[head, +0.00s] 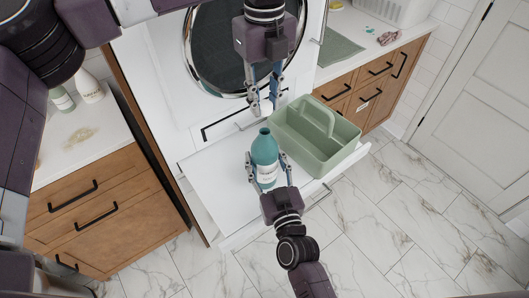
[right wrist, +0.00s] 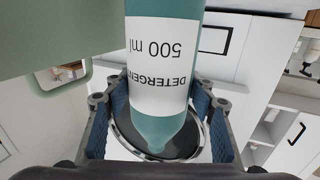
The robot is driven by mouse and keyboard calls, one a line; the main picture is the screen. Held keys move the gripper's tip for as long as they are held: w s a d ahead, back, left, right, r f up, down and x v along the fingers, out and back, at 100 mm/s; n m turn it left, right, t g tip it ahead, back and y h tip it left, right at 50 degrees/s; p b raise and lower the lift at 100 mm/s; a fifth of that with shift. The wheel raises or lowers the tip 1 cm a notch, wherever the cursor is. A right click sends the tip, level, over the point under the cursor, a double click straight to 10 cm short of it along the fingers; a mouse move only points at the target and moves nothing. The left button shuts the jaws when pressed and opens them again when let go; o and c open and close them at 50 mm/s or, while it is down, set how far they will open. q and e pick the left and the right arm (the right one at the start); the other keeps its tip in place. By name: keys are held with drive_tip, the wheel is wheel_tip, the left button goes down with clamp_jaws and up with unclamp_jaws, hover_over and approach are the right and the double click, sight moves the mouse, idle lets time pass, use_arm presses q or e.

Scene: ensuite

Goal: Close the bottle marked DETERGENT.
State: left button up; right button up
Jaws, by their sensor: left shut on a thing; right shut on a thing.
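The teal bottle (head: 264,151) stands upright on the white pull-out shelf (head: 215,185). The right wrist view shows its white label reading DETERGENT, 500 ml (right wrist: 163,65), upside down. My right gripper (head: 266,162), coming from below, is shut around the bottle's body with one finger on each side. The bottle's narrow top (head: 264,131) shows no cap on it. My left gripper (head: 264,106) points down from above, a little above and apart from the bottle's top. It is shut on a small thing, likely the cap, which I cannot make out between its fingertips.
A green caddy (head: 338,157) with a handle stands just right of the bottle, close to both grippers. The round machine door (head: 203,62) is behind my left gripper. Wooden cabinets (head: 100,210) flank the shelf.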

use_arm(q)
hover_over(265, 131)
drive_tip(key=shift+f, duration=2.35)
drive_tip(key=shift+f, duration=0.1)
drive_tip(key=shift+f, duration=0.8)
drive_tip(key=shift+f, duration=0.6)
